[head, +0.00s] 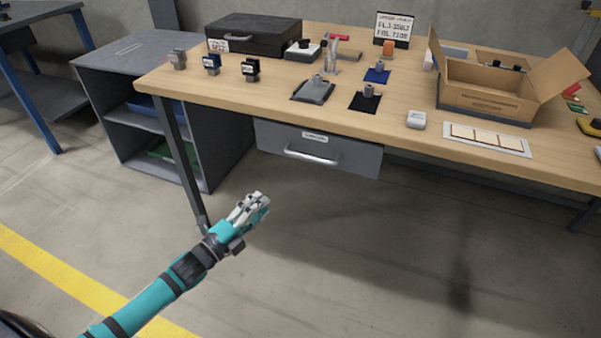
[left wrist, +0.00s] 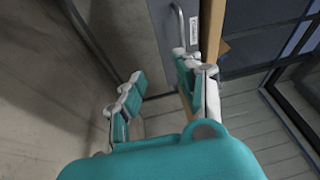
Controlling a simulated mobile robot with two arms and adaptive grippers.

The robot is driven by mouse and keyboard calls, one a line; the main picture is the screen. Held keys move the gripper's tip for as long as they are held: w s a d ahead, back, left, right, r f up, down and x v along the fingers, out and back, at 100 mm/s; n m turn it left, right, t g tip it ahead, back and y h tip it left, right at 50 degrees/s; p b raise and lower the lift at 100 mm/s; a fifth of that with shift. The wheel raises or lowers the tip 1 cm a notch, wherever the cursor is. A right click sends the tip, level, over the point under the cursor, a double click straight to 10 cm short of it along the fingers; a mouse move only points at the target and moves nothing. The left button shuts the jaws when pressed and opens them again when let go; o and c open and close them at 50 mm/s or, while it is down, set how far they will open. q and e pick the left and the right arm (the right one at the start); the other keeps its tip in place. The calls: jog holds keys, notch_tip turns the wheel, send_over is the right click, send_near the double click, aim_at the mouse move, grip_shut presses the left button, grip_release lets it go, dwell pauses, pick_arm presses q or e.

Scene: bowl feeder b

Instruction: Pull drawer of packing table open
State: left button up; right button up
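The packing table (head: 400,130) has a light wood top. Its grey drawer (head: 350,155) hangs under the front edge, left of the middle, and looks shut. A silver bar handle (head: 312,156) runs across the drawer front, below a white label. My left gripper (head: 260,202) is in front of the drawer, lower and to the left of the handle, apart from it. In the left wrist view the two fingers (left wrist: 160,90) stand apart with nothing between them. The handle (left wrist: 177,25) shows ahead, beyond the fingertips. My right gripper is not in view.
A grey shelf unit (head: 95,72) with bins stands left of the table, near a table leg (head: 180,150). The tabletop holds a black case (head: 265,35), an open cardboard box (head: 490,90) and several small parts. The floor before the drawer is clear.

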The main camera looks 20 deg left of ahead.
aim_at(311, 159)
pick_arm(q)
jog(key=w+d+r, duration=0.2)
jog(key=w, duration=0.3)
jog(key=w+d+r+m+h+b, duration=0.1)
jog(key=w+d+r, duration=0.1)
jog(key=w, duration=0.3)
jog(key=w+d+r+m+b, duration=0.1)
jog(key=w+d+r, duration=0.1)
jog(key=w+d, duration=0.2)
jog(key=shift+w+d+h, duration=0.1)
jog(key=shift+w+h, duration=0.2)
jog(key=shift+w, duration=0.5)
jog(key=shift+r, duration=0.1)
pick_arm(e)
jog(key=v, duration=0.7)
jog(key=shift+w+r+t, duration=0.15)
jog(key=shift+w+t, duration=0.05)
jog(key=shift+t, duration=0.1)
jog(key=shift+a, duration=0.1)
pick_arm(q)
grip_shut()
